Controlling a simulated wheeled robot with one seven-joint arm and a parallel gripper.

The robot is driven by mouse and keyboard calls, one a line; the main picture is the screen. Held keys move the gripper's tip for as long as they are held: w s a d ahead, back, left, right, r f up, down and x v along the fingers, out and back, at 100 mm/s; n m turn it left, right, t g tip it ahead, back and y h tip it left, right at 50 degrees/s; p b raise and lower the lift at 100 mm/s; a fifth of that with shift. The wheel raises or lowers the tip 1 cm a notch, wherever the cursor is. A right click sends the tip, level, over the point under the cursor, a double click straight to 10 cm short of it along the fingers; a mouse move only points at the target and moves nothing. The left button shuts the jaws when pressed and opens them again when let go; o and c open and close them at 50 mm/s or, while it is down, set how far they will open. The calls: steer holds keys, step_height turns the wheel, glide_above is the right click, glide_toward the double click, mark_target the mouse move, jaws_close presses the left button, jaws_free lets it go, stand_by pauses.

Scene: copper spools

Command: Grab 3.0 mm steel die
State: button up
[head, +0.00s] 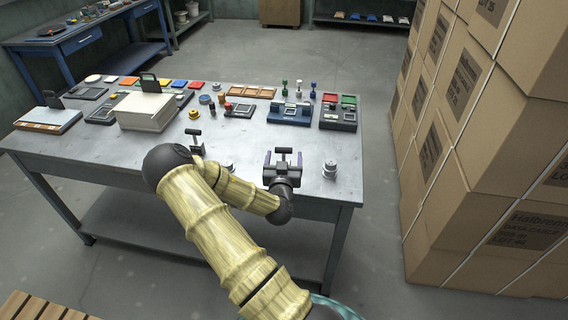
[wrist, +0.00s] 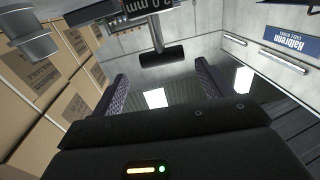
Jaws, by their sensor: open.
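My gripper (head: 283,160) is open at the near right edge of the grey workbench (head: 140,155). In the wrist view its two fingers (wrist: 161,88) stand apart, with nothing touching them. A die with a black T-shaped handle (wrist: 161,54) hangs into the wrist view from the top, in line with the gap. Its dark label (wrist: 150,8) ends in "0 mm"; the first digit is unclear. In the head view a dark handle (head: 284,151) shows at the fingers, its body hidden by my gripper. Another T-handled piece (head: 195,134) stands further left.
A metal cylinder (head: 329,169) stands just right of my gripper, also in the wrist view (wrist: 28,40). Another (head: 229,168) stands to the left, behind my arm. A beige box (head: 147,110) and several trays fill the back. Stacked cartons (head: 470,130) rise beyond the right edge.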

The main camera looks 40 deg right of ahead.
mark_target(283, 151)
steer(key=x, duration=0.2)
steer(key=p+x, duration=0.1)
steer(key=x, duration=0.1)
steer(key=shift+w+d+f, duration=0.1)
steer(key=shift+w+f, duration=0.15)
steer(key=shift+w, duration=0.25)
jaws_close()
